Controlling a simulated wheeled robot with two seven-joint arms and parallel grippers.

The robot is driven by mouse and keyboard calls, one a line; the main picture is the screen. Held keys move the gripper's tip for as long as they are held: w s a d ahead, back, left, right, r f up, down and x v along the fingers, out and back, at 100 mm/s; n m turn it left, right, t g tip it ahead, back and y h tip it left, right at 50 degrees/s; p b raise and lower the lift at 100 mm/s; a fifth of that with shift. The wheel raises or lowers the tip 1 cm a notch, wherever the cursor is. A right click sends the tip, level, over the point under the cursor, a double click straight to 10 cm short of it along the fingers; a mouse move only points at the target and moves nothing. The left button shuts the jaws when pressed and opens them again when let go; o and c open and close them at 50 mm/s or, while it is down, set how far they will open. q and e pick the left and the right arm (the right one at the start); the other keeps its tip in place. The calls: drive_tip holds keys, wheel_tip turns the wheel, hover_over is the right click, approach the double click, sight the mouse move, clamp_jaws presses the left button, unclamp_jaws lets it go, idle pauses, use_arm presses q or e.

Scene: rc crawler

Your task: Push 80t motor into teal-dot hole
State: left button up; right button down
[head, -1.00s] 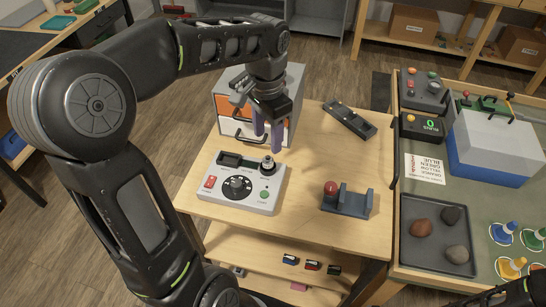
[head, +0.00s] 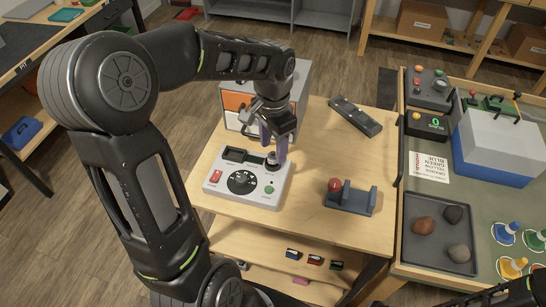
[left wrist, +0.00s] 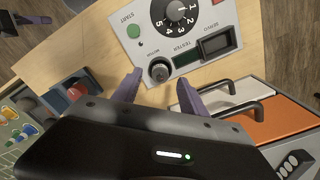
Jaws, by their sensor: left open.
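A short dark cylinder with a light top, apparently the 80t motor (left wrist: 159,70), stands in the socket marked MOTOR on the white tester (head: 232,190). My left gripper (head: 274,147) is open just above it, pointing down, and its purple fingers partly hide the motor in the head view. In the left wrist view the two fingertips (left wrist: 159,84) are apart, with the motor in line between them; I cannot tell whether they touch it. I cannot make out a teal-dot hole. At the bottom right of the head view only a dark piece of my right arm shows.
A drawer unit (head: 235,100) with orange and white fronts stands behind the tester. A blue-grey stand (head: 352,197) with a red ball and a dark slotted bar (head: 354,116) are to the right. The wooden tabletop (head: 315,150) between them is clear.

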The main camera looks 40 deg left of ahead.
use_arm(q)
wheel_tip(320, 180, down, 2)
drive_tip(key=shift+f, duration=0.2)
drive_tip(key=shift+c, duration=0.3)
clamp_jaws()
idle(0.6)
